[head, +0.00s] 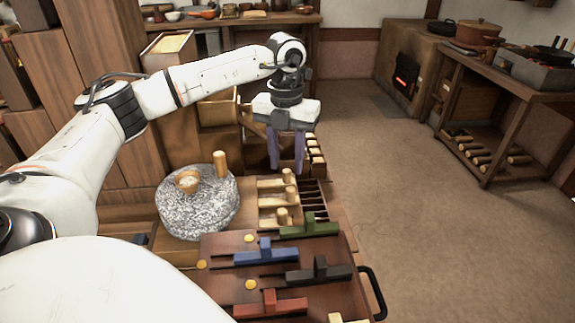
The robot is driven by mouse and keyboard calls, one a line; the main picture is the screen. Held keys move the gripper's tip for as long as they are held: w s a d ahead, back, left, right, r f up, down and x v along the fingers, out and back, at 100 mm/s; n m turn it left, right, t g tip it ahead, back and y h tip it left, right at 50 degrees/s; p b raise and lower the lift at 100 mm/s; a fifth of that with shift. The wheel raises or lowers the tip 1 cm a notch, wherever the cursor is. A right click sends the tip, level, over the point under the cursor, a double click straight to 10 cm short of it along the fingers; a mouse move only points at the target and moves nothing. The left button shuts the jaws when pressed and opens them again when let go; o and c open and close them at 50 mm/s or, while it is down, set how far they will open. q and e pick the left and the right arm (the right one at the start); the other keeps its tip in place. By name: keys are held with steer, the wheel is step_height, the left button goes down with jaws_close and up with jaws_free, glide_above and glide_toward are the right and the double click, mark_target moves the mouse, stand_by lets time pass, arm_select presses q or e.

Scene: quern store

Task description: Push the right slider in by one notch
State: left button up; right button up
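A dark wooden board (222,240) in the lower middle carries several coloured sliders with raised grips. They are a green one (309,226) at the far side, a blue one (266,254), a black one (319,272) and a red one (270,304). Which one is the right slider I cannot tell. Nearer my gripper are light wooden pieces with upright pegs (283,215) beside dark slots. My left gripper (286,154) points down above the far end of these slots, its two fingers apart with nothing visibly between them. My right gripper is out of view.
A round speckled quern stone (198,210) with a wooden handle stands left of the slots. A black handle (373,293) sticks out at the board's right edge. Shelves and a stove (405,65) stand farther back. The floor to the right is clear.

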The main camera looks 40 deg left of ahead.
arm_select(q)
steer(key=shift+f, duration=0.9)
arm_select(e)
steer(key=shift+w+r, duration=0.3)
arm_select(q)
steer(key=shift+w, duration=0.1)
jaws_close()
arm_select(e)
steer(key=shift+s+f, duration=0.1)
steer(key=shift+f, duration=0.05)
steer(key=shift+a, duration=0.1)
